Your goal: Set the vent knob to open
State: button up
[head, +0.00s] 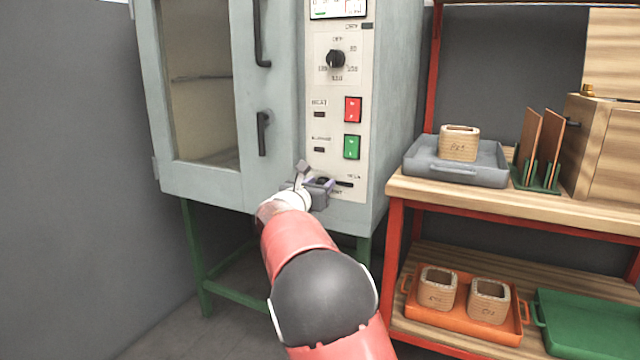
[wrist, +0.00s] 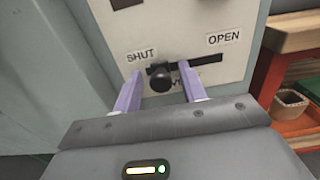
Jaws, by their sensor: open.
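The vent knob (wrist: 161,78) is a small black round knob on a dark horizontal slot (wrist: 205,61) in the oven's pale control panel. In the wrist view it stands at the slot's left end, below the SHUT label (wrist: 142,56). The OPEN label (wrist: 224,39) is above the slot's right end. My gripper (wrist: 158,92) is open, with one purple finger on each side of the knob; I cannot tell whether either touches it. In the head view my gripper (head: 314,182) is at the bottom of the panel and hides the knob, while the slot's right part (head: 345,184) shows.
Above on the panel are a green button (head: 352,147), a red button (head: 353,109) and a black dial (head: 336,59). The oven door (head: 200,183) with its handles is at left.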

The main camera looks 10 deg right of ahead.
jog(key=shift+w+d, duration=0.2)
jog(key=shift+w, duration=0.05)
